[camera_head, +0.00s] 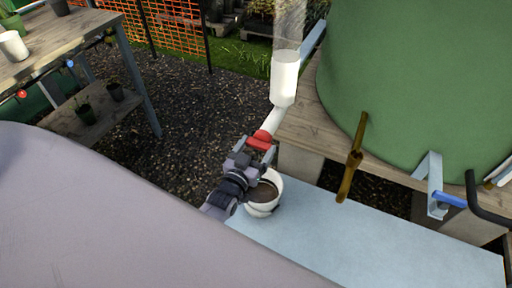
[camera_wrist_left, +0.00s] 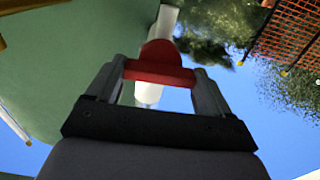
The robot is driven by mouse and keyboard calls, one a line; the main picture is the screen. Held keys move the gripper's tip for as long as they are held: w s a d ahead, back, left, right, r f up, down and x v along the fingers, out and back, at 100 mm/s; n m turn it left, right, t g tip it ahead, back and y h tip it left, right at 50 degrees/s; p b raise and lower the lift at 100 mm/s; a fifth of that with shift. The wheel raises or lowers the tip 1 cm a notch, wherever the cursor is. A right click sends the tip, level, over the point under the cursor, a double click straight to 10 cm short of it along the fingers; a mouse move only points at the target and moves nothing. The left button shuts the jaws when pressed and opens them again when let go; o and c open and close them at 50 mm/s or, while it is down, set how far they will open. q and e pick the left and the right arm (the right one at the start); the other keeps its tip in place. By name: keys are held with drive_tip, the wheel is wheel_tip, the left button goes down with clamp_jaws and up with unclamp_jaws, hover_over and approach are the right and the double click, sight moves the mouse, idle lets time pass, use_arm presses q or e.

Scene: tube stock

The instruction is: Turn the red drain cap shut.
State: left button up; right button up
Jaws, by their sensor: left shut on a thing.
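The red drain cap (camera_head: 259,141) sits at the lower end of a white pipe (camera_head: 285,79) beside the green tank. My left gripper (camera_head: 257,149) is shut on the red cap, with one finger on each side of its bar. In the left wrist view the red cap (camera_wrist_left: 159,66) lies between the two fingertips (camera_wrist_left: 158,72), with the white pipe behind it. My right gripper is not in view.
A white pot with dark contents (camera_head: 264,194) stands below the cap on a pale blue bench (camera_head: 350,235). The green tank (camera_head: 420,80) stands on a wooden deck, with a brown valve handle (camera_head: 354,160) at its front. A wooden table (camera_head: 60,40) with pots is at the left.

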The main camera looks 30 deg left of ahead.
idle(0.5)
use_arm(q)
drive_tip(key=o, duration=0.9)
drive_tip(key=shift+o, duration=0.2)
drive_tip(key=shift+s, duration=0.15)
drive_tip(key=s, duration=0.7)
drive_tip(key=shift+d, duration=0.25)
drive_tip(key=shift+f, duration=0.1)
